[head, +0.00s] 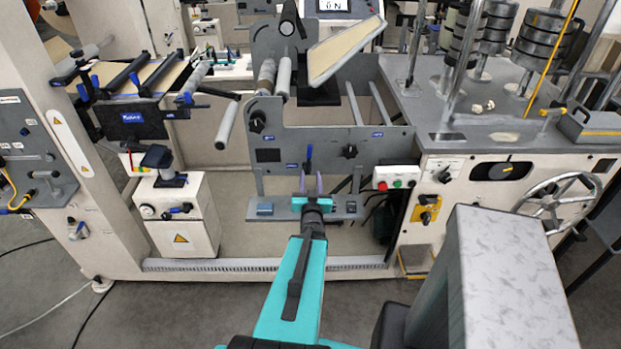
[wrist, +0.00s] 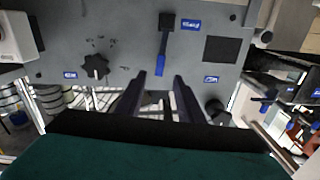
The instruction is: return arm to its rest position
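My gripper (head: 311,184) is at the end of my teal arm, which reaches forward from the bottom of the head view. It is in front of the lower part of a grey machine panel (head: 330,135). In the wrist view my gripper (wrist: 160,82) has its two dark fingers apart with nothing between them. A blue-handled lever (wrist: 161,55) on the panel shows just beyond the fingertips, apart from them as far as I can see. The lever also shows in the head view (head: 309,154), just above the fingers.
A black knob (head: 349,151) is on the panel to the right. A white button box (head: 397,177) with red and green buttons is further right. A cream pedestal (head: 182,215) stands at left, and a spoked handwheel (head: 558,200) at right. Open floor lies at lower left.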

